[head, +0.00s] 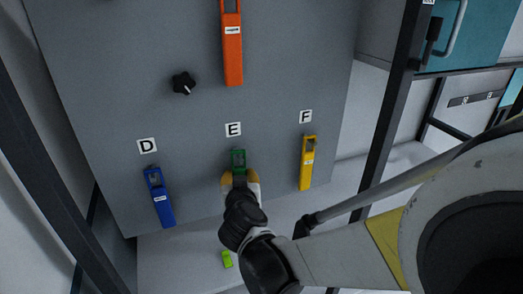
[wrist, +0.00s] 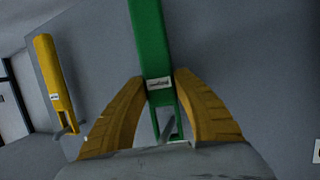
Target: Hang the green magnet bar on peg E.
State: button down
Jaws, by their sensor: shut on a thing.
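The green magnet bar (head: 238,157) is upright against the grey panel below the letter E (head: 233,129). My gripper (head: 240,179) is shut on it from the front and hides its lower part. In the wrist view, which is turned upside down, the yellow fingers of my gripper (wrist: 160,80) close on both sides of the bar (wrist: 150,38) near its white label. A grey peg (wrist: 167,130) shows within the slotted end of the bar. I cannot tell whether the bar's weight rests on it.
A blue bar (head: 160,199) hangs below D and a yellow bar (head: 308,164) below F; the yellow one also shows in the wrist view (wrist: 52,72). An orange bar (head: 232,45) and a black knob (head: 183,83) are higher up. A small lime-green object (head: 227,259) lies below.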

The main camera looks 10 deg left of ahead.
jog(key=c, duration=1)
grip_release()
